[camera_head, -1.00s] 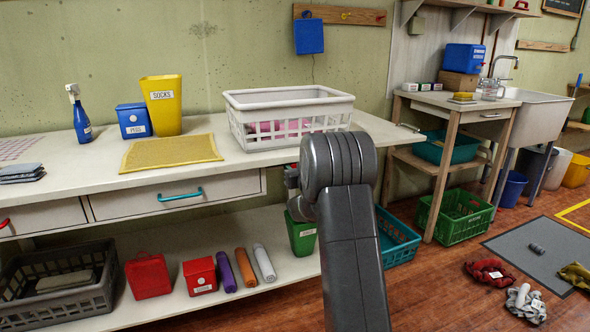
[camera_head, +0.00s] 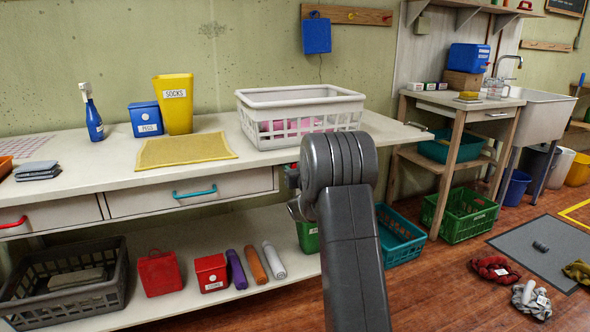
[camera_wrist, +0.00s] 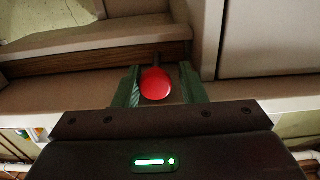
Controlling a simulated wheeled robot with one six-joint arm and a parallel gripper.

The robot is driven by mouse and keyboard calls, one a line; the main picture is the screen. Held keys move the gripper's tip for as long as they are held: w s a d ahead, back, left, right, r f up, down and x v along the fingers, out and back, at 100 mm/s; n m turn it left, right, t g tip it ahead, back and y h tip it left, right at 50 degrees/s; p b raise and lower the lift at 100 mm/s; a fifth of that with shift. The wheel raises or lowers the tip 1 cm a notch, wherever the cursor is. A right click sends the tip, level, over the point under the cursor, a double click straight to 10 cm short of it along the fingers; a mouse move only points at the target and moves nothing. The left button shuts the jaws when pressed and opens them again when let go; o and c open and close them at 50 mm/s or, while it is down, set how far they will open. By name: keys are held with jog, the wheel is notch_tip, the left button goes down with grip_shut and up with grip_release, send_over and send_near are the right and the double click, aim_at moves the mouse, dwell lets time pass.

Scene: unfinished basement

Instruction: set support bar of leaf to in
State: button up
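The leaf (camera_head: 392,133) is at the right end of the white workbench top, level with it in the head view. A small metal piece (camera_head: 417,126) sticks out at its right edge. In the wrist view, a round red knob (camera_wrist: 155,84), seemingly the end of the support bar, sits below the pale underside of the bench. My gripper (camera_wrist: 160,85) has its green fingers on either side of the knob. A gap shows on the right of the knob, so the fingers look open around it. The head view shows my arm, with the fingers and the bar hidden behind it.
A white basket (camera_head: 300,122) stands on the bench near the leaf. A drawer with a teal handle (camera_head: 195,192) is under the top. A teal crate (camera_head: 402,240) and a green crate (camera_head: 460,215) stand on the floor to the right. A lower shelf (camera_head: 215,300) holds several things.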

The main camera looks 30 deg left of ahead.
jog(key=p+v, duration=0.2)
jog(key=v, duration=1.2)
jog(key=shift+a, duration=0.15)
jog(key=b+x, duration=0.2)
jog(key=x, duration=1.1)
jog(key=shift+w+a, duration=0.25)
jog(key=shift+w, duration=0.1)
jog(key=shift+w+d+r, duration=0.1)
jog(key=shift+w, duration=0.05)
